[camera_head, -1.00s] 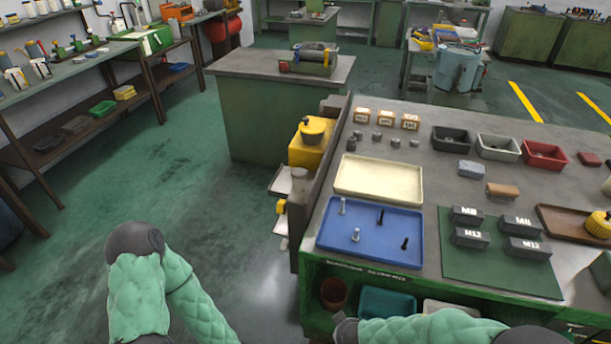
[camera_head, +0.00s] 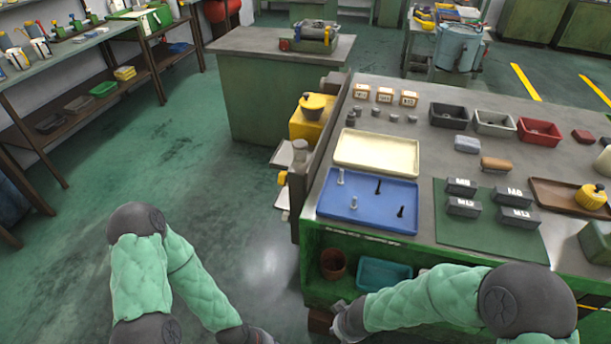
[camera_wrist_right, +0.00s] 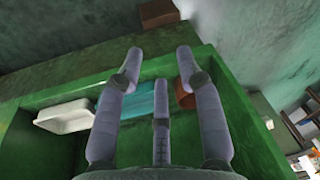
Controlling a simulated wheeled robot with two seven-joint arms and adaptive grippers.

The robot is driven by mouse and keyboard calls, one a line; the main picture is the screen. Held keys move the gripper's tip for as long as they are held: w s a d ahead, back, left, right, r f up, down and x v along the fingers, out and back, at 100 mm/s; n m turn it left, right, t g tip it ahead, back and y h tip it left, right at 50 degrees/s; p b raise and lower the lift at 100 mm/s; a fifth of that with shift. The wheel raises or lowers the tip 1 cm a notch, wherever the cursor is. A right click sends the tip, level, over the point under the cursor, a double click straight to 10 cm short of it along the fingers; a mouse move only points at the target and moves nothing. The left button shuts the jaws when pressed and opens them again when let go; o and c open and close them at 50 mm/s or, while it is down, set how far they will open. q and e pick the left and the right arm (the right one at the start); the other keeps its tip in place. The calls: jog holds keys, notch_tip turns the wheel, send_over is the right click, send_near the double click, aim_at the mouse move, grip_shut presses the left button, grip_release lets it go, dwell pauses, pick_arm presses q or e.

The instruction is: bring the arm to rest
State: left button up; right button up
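My right arm comes in from the lower right in the head view, bent along the front of the workbench (camera_head: 330,262). Its dark hand end (camera_head: 348,321) is low beside the bench's open shelf. In the right wrist view my right gripper (camera_wrist_right: 160,56) has its fingers spread apart with nothing between them. Behind the fingers are the green bench frame, a teal bin (camera_wrist_right: 140,103) and a brown pot (camera_wrist_right: 186,93). My left arm is bent over the floor at the lower left. Its dark end is cut off by the bottom edge, and no fingers show.
The bench top holds a blue tray (camera_head: 333,210) with several bolts, a cream tray (camera_head: 345,158), small bins and labelled blocks on a green mat (camera_head: 455,236). A white tray (camera_wrist_right: 62,118) is on the lower shelf. Floor (camera_head: 150,165) left of the bench is clear.

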jog(key=s+f+m+g+y, duration=0.1)
jog(key=s+f+m+y, duration=0.1)
jog(key=f, duration=0.7)
jog(key=shift+s+a+f+m+g+y, duration=0.15)
jog(key=shift+s+f+m+g+y, duration=0.2)
jog(key=shift+s+m, duration=0.45)
dwell(0.9)
